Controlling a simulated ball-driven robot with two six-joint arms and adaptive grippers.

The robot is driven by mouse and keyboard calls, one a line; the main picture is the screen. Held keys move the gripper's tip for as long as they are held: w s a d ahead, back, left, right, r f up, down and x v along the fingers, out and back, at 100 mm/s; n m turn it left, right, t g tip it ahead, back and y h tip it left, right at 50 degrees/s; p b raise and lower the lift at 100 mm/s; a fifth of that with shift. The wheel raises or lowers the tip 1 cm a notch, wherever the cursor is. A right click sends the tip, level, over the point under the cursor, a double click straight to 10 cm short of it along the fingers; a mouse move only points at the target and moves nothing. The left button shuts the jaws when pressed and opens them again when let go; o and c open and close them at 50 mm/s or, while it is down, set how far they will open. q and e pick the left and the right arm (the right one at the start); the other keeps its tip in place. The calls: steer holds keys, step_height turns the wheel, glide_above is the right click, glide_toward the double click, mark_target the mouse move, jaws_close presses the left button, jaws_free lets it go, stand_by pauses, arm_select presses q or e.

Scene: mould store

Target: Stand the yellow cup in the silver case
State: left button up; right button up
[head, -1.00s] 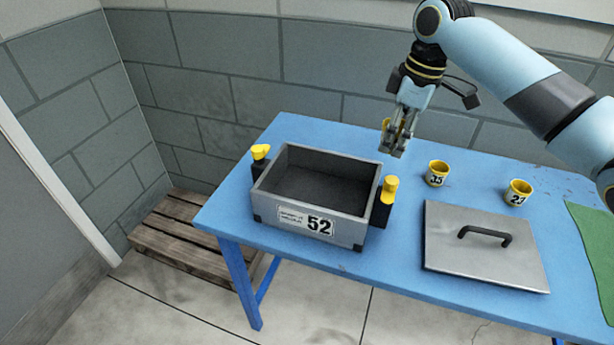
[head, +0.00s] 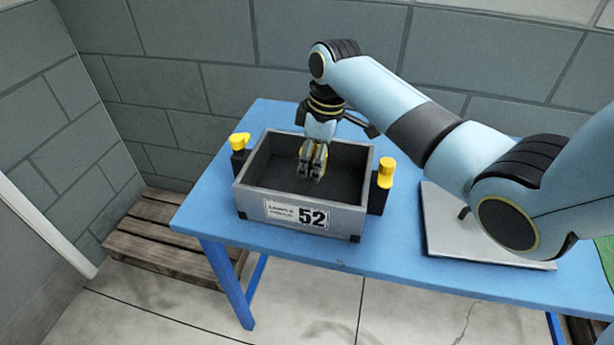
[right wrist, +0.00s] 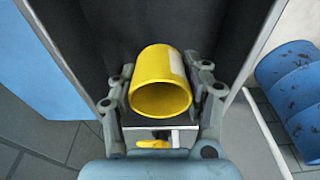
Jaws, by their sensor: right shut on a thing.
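The silver case (head: 349,217) is an open grey box with a dark inside and a label reading 52, standing on the blue table. My right gripper (head: 313,172) is over the case's opening, pointing down, and shut on a yellow cup. In the right wrist view the yellow cup (right wrist: 160,82) sits between the two fingers, with the dark inside of the case (right wrist: 205,25) beyond it. In the head view the fingers mostly hide the cup. I cannot tell whether it touches the case floor. My left gripper is not in view.
Yellow-topped latches stand at the case's left (head: 239,142) and right (head: 386,172) sides. A flat silver lid (head: 437,225) lies to the right, partly behind my right arm. A wooden pallet (head: 160,240) is on the floor at left. A green mat (head: 606,255) shows at the right edge.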

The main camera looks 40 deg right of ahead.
mark_target(307, 190)
steer(key=shift+w+a+f, duration=0.2)
steer(key=shift+a+f, duration=0.15)
steer(key=shift+a, duration=0.1)
steer(key=shift+a+f, duration=0.15)
step_height(307, 190, down, 4)
steer(key=shift+r, duration=0.1)
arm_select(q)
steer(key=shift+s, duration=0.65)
arm_select(e)
steer(key=shift+f, duration=0.2)
steer(key=o, duration=1.2)
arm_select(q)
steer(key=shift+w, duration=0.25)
